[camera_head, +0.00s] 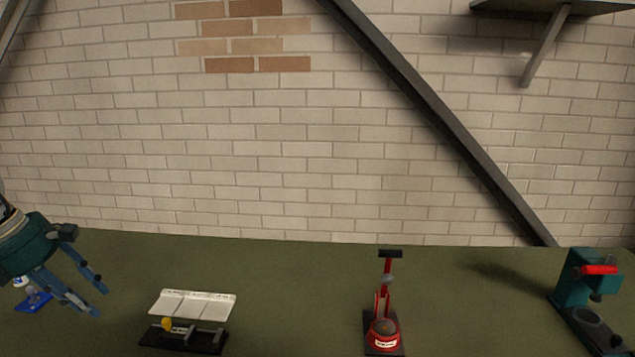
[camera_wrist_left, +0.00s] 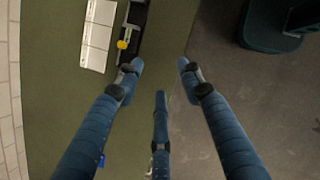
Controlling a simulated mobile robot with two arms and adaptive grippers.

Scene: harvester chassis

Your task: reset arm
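My left gripper (camera_head: 84,292) is at the left edge of the head view, above the green surface. Its blue fingers are spread with nothing between them. In the left wrist view its fingers (camera_wrist_left: 160,80) are also apart and empty. It is left of a black device with a white panelled top, apart from it. My right gripper is in neither view.
The green bench (camera_head: 290,290) carries the white-topped device (camera_head: 198,305), a red device on a black base (camera_head: 384,325) and a teal machine (camera_head: 573,285). A small blue object (camera_head: 33,300) lies behind my left gripper. A brick wall (camera_head: 250,150) closes the back.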

